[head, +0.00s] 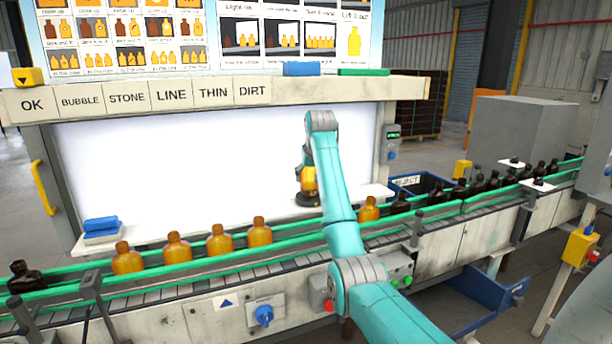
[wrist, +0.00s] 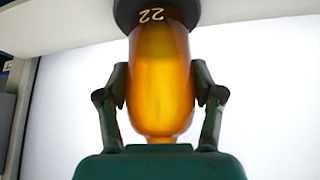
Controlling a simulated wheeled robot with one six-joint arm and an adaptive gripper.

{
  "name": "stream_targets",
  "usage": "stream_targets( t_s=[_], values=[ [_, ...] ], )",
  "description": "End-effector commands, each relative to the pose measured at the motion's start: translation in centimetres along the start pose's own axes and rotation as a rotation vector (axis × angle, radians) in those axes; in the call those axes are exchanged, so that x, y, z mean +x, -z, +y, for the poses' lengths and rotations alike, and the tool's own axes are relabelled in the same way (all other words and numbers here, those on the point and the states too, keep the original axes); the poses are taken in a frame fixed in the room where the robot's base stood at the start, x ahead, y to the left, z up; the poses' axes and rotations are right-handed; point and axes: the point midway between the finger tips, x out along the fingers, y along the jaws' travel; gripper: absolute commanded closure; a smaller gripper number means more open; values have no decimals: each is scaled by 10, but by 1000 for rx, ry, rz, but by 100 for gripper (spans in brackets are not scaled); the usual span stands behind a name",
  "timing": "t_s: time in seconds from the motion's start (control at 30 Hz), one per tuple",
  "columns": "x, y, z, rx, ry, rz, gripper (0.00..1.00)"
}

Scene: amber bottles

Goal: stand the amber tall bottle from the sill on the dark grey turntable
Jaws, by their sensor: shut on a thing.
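The amber tall bottle (head: 309,184) is upright in front of the bright panel, its lower end at the dark grey turntable (head: 307,199). In the wrist view the bottle (wrist: 160,85) meets the turntable (wrist: 150,14), whose edge is marked 22. I cannot tell whether its base rests on the turntable or hangs just over it. My gripper (wrist: 160,78) is shut on the bottle, one finger on each side. In the head view my arm partly covers the gripper (head: 306,170).
The white sill (head: 374,190) runs below the bright panel (head: 180,160). Blue blocks (head: 101,228) lie at its left end. In front, the conveyor with green rails (head: 190,264) carries several amber bottles (head: 219,240) and dark bottles (head: 400,203). A blue reject bin (head: 420,182) stands to the right.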

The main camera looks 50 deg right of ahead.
Motion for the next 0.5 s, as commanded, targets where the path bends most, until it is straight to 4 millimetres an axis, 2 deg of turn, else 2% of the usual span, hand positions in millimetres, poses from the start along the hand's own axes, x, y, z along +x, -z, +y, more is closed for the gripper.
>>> stream_targets(
  t_s=[0.4,0.43,0.5],
  values=[
    [3,-2,2,1,0,2,76],
    [3,-2,2,1,0,1,28],
    [3,-2,2,1,0,1,11]
  ],
)
